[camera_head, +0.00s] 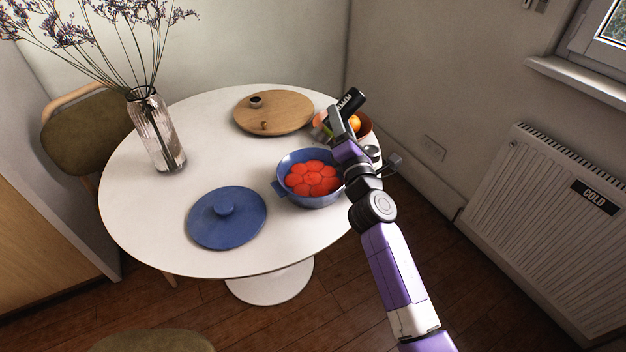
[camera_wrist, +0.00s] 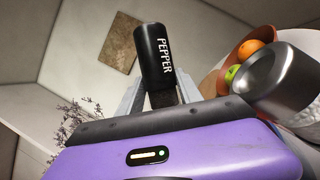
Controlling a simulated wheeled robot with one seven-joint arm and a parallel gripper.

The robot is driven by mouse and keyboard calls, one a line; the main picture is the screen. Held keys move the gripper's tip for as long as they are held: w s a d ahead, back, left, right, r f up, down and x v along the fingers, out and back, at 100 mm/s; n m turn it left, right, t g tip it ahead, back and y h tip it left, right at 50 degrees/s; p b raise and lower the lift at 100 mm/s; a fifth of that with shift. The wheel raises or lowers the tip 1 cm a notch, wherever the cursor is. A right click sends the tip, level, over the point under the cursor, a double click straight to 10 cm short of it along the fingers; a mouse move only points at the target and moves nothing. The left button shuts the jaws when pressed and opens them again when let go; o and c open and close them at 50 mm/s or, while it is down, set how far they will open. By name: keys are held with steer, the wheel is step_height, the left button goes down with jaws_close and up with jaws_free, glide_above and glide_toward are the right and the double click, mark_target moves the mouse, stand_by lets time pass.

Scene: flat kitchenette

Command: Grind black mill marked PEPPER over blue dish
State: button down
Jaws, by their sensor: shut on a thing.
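The black mill marked PEPPER (camera_wrist: 152,58) stands between the fingers of my gripper (camera_wrist: 160,98) in the wrist view, its white lettering facing the camera. In the head view the mill (camera_head: 350,101) is tilted, above the table's right side. My gripper (camera_head: 336,126) is shut on it there, behind and above the blue dish. The blue dish (camera_head: 284,189) sits on the table with several red round pieces in it. My arm covers part of its right edge. The mill's lower end is hidden by my gripper.
A blue lid (camera_head: 246,237) lies on the white table (camera_head: 150,225) left of the dish. A round wooden board (camera_head: 285,108) with small items is behind. A fruit bowl (camera_head: 367,125) stands close behind my gripper; a glass vase (camera_head: 157,140) stands at left. A metal cylinder (camera_wrist: 283,85) is beside my gripper.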

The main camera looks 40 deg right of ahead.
mark_target(328, 123)
steer(key=shift+s+d, duration=0.15)
steer(key=shift+d, duration=0.2)
steer(key=shift+w+a, duration=0.25)
steer(key=shift+w, duration=0.2)
steer(key=shift+w+a+b, duration=0.35)
steer(key=shift+w+b, duration=0.1)
steer(key=shift+w, duration=0.2)
steer(key=shift+w+a, duration=0.1)
steer(key=shift+w, duration=0.05)
steer(key=shift+s+a, duration=0.2)
steer(key=shift+a, duration=0.15)
steer(key=shift+s+a, duration=0.3)
steer(key=shift+a, duration=0.3)
steer(key=shift+s+a, duration=0.2)
steer(key=shift+a, duration=0.1)
steer(key=shift+d, duration=0.3)
steer(key=shift+s+d, duration=0.15)
steer(key=shift+d, duration=0.2)
